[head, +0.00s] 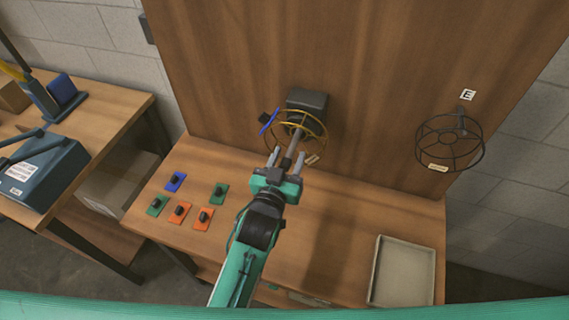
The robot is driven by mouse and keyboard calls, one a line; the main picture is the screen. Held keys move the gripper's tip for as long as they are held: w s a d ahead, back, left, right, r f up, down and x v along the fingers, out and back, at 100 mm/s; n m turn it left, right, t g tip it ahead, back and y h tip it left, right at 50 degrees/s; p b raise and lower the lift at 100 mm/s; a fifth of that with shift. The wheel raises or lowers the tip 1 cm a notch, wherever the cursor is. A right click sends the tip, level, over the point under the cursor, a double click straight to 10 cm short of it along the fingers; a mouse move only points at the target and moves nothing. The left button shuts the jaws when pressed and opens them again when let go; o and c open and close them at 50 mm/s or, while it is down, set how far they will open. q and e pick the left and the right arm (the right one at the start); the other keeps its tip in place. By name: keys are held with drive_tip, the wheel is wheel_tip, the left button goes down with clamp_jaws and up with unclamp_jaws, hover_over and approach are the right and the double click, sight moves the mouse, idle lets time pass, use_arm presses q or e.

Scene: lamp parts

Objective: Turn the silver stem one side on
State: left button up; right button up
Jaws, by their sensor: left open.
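The silver stem (295,143) shows as a short grey rod in front of the wooden back panel, running down and left from a dark block (307,101). A yellow wire ring cage (326,136) surrounds it. My left gripper (286,157) is open, its two grey fingers on either side of the lower end of the stem. Whether the fingers touch the stem I cannot tell. A blue lever-like piece (269,122) sticks out at the cage's left. My right gripper is not in view.
A black wire cage (450,143) hangs on the panel at right, under an "E" label (467,95). An empty beige tray (402,272) lies at the bench's right. Several coloured plates with black knobs, one blue (175,182), lie at left. The bench's middle right is clear.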

use_arm(q)
drive_tip(key=b+v, duration=0.4)
drive_tip(key=v, duration=0.9)
drive_tip(key=shift+s+b, duration=0.3)
drive_tip(key=shift+s, duration=0.05)
drive_tip(key=shift+a, duration=0.1)
